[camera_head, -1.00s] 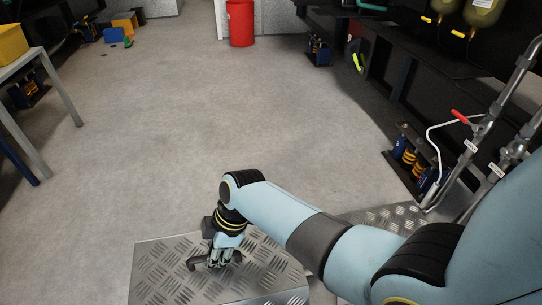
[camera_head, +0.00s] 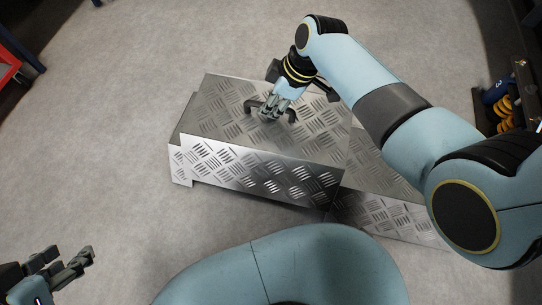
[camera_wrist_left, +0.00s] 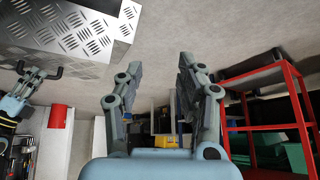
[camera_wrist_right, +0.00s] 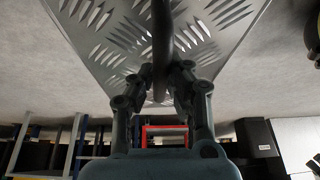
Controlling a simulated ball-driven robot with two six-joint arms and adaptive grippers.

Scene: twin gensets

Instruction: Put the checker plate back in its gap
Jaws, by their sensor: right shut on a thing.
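The checker plate (camera_head: 225,115) is a silvery, folded cover with a raised diamond pattern, a front side face and a dark bar handle (camera_head: 252,106) on top. My right gripper (camera_head: 270,114) is shut on that handle. The right wrist view shows the handle (camera_wrist_right: 162,45) between its fingers, against the plate (camera_wrist_right: 100,40). My left gripper (camera_head: 75,262) is open and empty at the lower left, apart from the plate. Its spread fingers show in the left wrist view (camera_wrist_left: 160,75), with the plate (camera_wrist_left: 75,30) at upper left. I cannot make out the gap.
Another checker-plate surface (camera_head: 395,215) lies low to the right, partly behind the held plate and my right arm. Dark equipment with blue and orange parts (camera_head: 500,95) stands at the right edge. A red frame (camera_head: 8,65) is at upper left. The grey floor (camera_head: 110,150) to the left is clear.

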